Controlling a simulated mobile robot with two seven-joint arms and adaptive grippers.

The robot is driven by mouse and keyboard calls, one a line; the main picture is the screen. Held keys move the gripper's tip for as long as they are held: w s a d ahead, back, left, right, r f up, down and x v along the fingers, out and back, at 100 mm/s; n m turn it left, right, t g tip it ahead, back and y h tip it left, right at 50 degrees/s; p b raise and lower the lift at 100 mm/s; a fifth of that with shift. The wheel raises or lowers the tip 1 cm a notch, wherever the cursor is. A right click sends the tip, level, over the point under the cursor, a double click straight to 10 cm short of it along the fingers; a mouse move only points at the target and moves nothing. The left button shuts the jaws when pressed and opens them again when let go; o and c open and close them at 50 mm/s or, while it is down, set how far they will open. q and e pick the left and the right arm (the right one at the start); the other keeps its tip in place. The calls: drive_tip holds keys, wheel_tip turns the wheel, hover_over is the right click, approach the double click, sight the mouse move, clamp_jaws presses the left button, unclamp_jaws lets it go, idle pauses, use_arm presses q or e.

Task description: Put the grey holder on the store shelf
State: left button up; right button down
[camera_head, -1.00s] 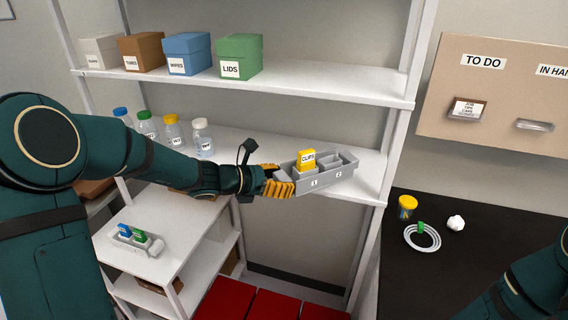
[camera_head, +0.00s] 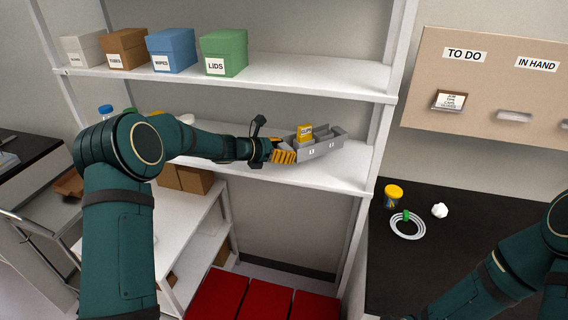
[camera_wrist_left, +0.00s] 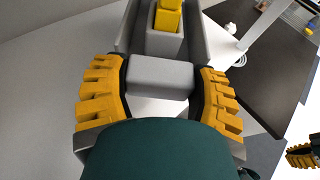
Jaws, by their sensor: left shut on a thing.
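The grey holder (camera_head: 322,148) is a compartmented tray with a yellow CLIPS box (camera_head: 304,133) standing in one compartment. It is at the middle shelf (camera_head: 345,172) of the white rack, over its right part. I cannot tell whether its base touches the shelf. My left gripper (camera_head: 282,156) is shut on the holder's left end. In the left wrist view the yellow-padded fingers (camera_wrist_left: 162,95) sit on either side of a grey block-like part of the holder (camera_wrist_left: 160,74). My right gripper is out of the head view; only its arm shows at the lower right.
Grey, brown, blue and green (camera_head: 224,52) boxes stand on the upper shelf (camera_head: 300,75). Bottles (camera_head: 106,111) stand on the middle shelf's left, partly hidden by my arm. A black counter (camera_head: 390,270) at right bears a yellow-lidded jar (camera_head: 393,196) and a white ring (camera_head: 407,226). Red bins (camera_head: 265,303) are below.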

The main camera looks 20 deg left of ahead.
sight(284, 172)
use_arm(q)
wheel_tip(284, 172, down, 5)
drive_tip(key=shift+r, duration=0.1)
drive_tip(key=shift+w+f, duration=0.2)
drive_tip(key=shift+w, duration=0.05)
drive_tip(key=o, duration=1.3)
drive_tip(key=shift+f, duration=0.1)
drive_tip(key=shift+o, duration=0.2)
drive_tip(key=shift+s, duration=0.1)
